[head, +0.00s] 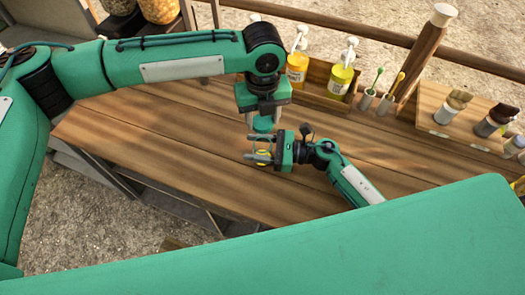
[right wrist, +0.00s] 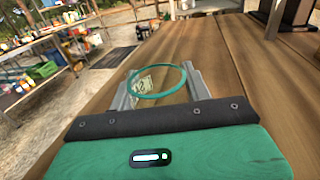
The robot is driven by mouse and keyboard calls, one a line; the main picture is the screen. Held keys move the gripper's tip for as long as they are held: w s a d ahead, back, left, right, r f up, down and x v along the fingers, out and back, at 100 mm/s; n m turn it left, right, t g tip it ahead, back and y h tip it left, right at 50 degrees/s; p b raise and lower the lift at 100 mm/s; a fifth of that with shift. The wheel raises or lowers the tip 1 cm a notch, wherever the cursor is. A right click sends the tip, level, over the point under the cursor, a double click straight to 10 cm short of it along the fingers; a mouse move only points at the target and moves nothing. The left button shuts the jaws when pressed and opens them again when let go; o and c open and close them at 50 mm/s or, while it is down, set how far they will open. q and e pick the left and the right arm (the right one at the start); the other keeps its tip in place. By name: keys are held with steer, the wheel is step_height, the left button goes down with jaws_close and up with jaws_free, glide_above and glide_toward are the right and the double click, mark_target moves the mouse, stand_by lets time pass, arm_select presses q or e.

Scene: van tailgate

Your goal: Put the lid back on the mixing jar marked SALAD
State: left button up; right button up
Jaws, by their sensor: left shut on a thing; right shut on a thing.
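My left gripper (head: 263,112) is shut on a small teal piece that looks like a lid (head: 263,125), pointing down over the wooden tailgate table. My right gripper (head: 262,157) lies just below it in the head view, its fingers pointing left. In the right wrist view, it is shut on a clear jar (right wrist: 146,87) with a teal ring at its rim. The jar has a cream label with dark marks, too small to read. The jar's top looks open, with wood showing through the ring. Lid and jar look apart; their height gap cannot be told.
Yellow pump bottles (head: 341,77) stand in a wooden tray behind the grippers. Small cups with utensils (head: 367,99), a tall wooden mill (head: 425,45) and a rack of jars (head: 444,116) stand to the right. The table's left part (head: 150,130) is clear.

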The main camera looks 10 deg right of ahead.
arm_select(q)
glide_above(262, 136)
steer(key=s, duration=0.2)
steer(key=shift+a+f, duration=0.15)
steer(key=shift+f, duration=2.3)
steer(key=shift+f, duration=0.15)
steer(key=shift+f, duration=0.75)
steer(key=shift+f, duration=0.6)
steer(key=m, duration=1.6)
